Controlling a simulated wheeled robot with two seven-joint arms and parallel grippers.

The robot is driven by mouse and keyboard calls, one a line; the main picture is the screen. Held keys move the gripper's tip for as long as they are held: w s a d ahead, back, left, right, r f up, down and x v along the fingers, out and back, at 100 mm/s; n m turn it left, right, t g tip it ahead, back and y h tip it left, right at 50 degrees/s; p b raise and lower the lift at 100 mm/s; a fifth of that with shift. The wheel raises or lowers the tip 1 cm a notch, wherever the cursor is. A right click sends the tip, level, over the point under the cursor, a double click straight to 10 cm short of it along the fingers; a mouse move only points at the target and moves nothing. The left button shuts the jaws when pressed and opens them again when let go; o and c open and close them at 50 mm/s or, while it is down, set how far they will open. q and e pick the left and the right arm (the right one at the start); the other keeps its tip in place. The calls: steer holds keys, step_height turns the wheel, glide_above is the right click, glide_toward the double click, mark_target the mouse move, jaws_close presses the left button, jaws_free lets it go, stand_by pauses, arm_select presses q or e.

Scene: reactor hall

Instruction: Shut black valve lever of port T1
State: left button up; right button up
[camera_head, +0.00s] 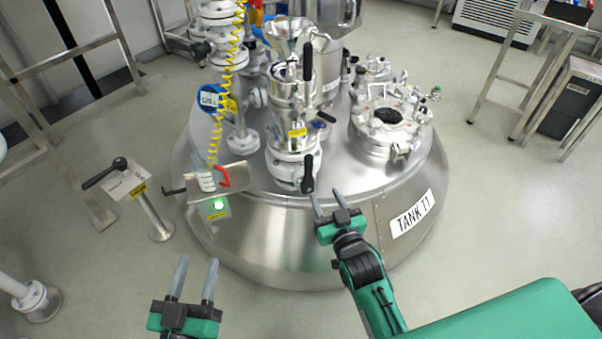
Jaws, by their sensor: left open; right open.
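The steel tank (335,235) labelled "TANK T1" stands in the middle. On its top is a silver port column (291,105) with a yellow tag. One black lever (307,61) stands upright at the column's upper part. A second black lever (308,174) points upward at its lower front. I cannot tell which belongs to port T1. My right gripper (326,199) is open, just below and right of the lower lever; contact is unclear. My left gripper (196,266) is open and empty over the floor, at the tank's lower left.
A yellow coiled hose (225,85) hangs left of the column. A stand with a black lever (105,172) is further left. A round hatch (389,130) lies right of the column.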

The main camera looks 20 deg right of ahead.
steer(key=b, duration=0.1)
glide_toward(309, 163)
steer(key=w, duration=0.6)
steer(key=w+b, duration=0.1)
steer(key=w, duration=0.2)
steer(key=shift+w+a+f+b, duration=0.15)
steer(key=shift+w+a+b, duration=0.05)
steer(key=shift+w+b, duration=0.1)
arm_select(q)
steer(key=s+a+r+t, duration=0.1)
steer(key=a+r+t, duration=0.2)
steer(key=r+t, duration=0.5)
steer(key=shift+s+a+r+h, duration=0.15)
steer(key=shift+a+r+h, duration=0.25)
steer(key=shift+r, duration=1.55)
arm_select(e)
steer(key=shift+w, duration=0.55)
steer(key=shift+c, duration=0.4)
jaws_close()
